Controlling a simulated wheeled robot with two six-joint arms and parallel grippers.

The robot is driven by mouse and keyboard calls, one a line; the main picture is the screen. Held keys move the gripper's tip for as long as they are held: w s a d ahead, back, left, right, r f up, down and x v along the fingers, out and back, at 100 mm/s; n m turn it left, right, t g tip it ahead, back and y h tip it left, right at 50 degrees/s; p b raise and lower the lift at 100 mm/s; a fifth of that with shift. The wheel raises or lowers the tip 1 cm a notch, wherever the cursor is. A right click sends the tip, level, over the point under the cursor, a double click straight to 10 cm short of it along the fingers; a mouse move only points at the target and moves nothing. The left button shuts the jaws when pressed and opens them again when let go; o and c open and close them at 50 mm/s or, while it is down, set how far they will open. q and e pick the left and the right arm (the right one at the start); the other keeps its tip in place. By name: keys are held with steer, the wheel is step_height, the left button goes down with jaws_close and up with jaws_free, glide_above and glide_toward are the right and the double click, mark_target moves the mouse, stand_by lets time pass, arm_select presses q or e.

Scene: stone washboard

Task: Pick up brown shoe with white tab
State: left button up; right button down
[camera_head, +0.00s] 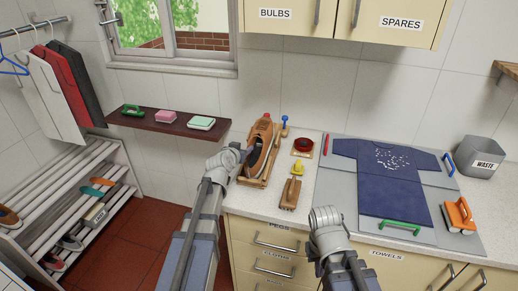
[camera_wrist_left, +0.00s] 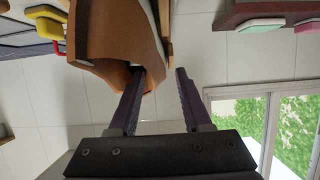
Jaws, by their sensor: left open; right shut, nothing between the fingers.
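The brown shoe (camera_head: 262,146) sits toe to the back on a wooden tray (camera_head: 253,182) at the counter's left end. Its brown side also shows close up in the left wrist view (camera_wrist_left: 110,38). I cannot make out a white tab clearly. My left gripper (camera_head: 246,153) is at the shoe's left side, open. In the left wrist view its fingers (camera_wrist_left: 161,76) stand apart, one tip overlapping the shoe's dark edge and the other clear of it. Whether that tip touches the shoe, I cannot tell. My right gripper (camera_head: 327,214) is in front of the counter edge, its fingers hidden.
A blue shirt (camera_head: 392,188) covers the board. A waste bin (camera_head: 480,157) stands at right.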

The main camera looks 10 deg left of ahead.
mark_target(259, 144)
arm_select(q)
steer(key=x, duration=0.1)
steer(key=b+x, duration=0.1)
steer(key=x, duration=0.1)
steer(key=b+x, duration=0.1)
steer(key=x, duration=0.1)
steer(key=shift+s+d+f, duration=0.1)
steer(key=shift+d+f, duration=0.25)
steer(key=shift+s+r, duration=0.1)
jaws_close()
stand_by(0.9)
